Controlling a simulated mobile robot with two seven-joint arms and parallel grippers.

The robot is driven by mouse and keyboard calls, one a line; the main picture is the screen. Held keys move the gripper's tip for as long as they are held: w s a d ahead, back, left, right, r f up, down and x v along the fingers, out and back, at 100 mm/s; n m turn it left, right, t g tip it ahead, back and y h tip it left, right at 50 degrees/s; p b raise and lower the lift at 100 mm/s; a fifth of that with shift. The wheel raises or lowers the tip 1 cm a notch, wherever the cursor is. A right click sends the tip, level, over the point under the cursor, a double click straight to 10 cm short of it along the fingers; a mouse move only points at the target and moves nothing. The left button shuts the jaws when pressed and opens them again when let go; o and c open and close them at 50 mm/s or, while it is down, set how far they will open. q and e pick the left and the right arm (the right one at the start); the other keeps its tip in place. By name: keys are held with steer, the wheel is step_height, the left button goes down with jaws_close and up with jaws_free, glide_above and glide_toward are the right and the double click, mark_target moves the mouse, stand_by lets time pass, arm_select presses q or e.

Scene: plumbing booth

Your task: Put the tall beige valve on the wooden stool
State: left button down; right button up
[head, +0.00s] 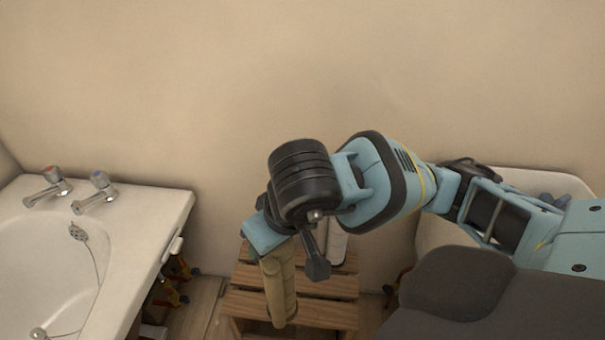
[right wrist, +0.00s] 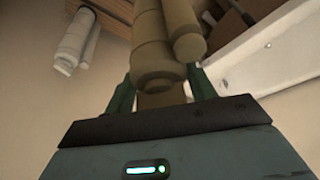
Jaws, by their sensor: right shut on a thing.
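My right gripper (head: 265,238) is shut on the tall beige valve (head: 279,288), which hangs down below the jaws in the head view. In the right wrist view the valve (right wrist: 152,58) sits between the two dark green fingers (right wrist: 160,95). The wooden stool (head: 312,311) has a slatted top and stands below and behind the valve in the head view. Its slats also show at the top of the right wrist view (right wrist: 118,9). Whether the valve touches the stool cannot be told. My left gripper is not in view.
A pale cylinder (head: 335,246) stands on the stool's far part, partly hidden by my arm; it also shows in the right wrist view (right wrist: 76,40). A white washbasin (head: 146,214) with two taps is at left. Orange-and-black items (head: 172,284) lie below it. Another white basin (head: 520,180) is behind my arm.

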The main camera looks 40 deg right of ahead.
steer(key=shift+d, duration=0.2)
steer(key=d+f+m+g+h+p, duration=0.1)
steer(key=d+f+m+h+p, duration=0.3)
steer(key=f+m, duration=0.75)
steer(key=w+d+f, duration=0.3)
steer(key=w+d, duration=0.2)
steer(key=w+d+f+n+b, duration=0.1)
steer(key=w+d+f, duration=0.2)
steer(key=w+d, duration=0.2)
steer(key=shift+w+f+y, duration=0.3)
steer(key=shift+w+f, duration=0.05)
steer(key=shift+w, duration=0.25)
steer(key=shift+n, duration=0.25)
